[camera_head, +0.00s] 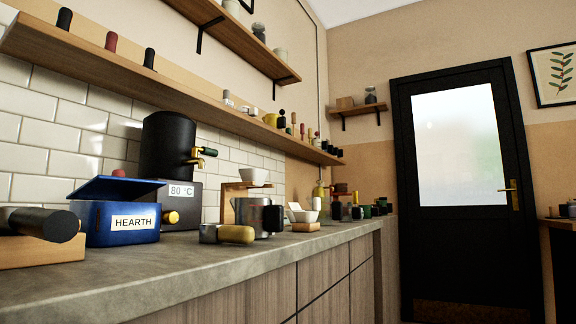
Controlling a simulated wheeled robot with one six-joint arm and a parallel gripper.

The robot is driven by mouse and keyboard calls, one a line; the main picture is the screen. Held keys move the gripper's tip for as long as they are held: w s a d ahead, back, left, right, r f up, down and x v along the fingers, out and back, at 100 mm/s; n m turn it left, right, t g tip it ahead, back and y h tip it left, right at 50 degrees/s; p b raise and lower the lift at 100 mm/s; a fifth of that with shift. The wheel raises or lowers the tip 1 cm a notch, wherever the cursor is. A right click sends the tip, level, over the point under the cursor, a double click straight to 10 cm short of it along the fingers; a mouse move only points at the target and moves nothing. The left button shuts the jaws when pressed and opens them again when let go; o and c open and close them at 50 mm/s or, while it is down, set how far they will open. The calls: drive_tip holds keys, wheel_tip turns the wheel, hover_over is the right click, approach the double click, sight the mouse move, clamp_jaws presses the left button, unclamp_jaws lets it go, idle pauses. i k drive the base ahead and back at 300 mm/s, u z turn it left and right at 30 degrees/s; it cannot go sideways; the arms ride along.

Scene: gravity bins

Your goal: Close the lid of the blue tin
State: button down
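The blue tin (90,222) stands on the grey counter at the left, with a white label reading HEARTH on its front. Its blue lid (115,188) is raised and tilted above the tin's body, with a dark gap below it. A small red knob (119,173) shows just above the lid. A round yellow knob (171,217) shows at the tin's right side; I cannot tell whether it belongs to the tin. My gripper is not in view.
A dark-handled tool (45,224) on a wooden block (40,252) stands close left of the tin. A black boiler (168,146) with a brass tap stands behind it. A metal pitcher (250,215) and a yellow-handled tool (236,234) are to the right. The counter's front strip (150,268) is clear.

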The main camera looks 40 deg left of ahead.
sight(115, 187)
drive_tip(key=z, duration=0.1)
drive_tip(key=k, duration=1)
drive_tip(key=u, duration=0.95)
drive_tip(key=i, duration=1)
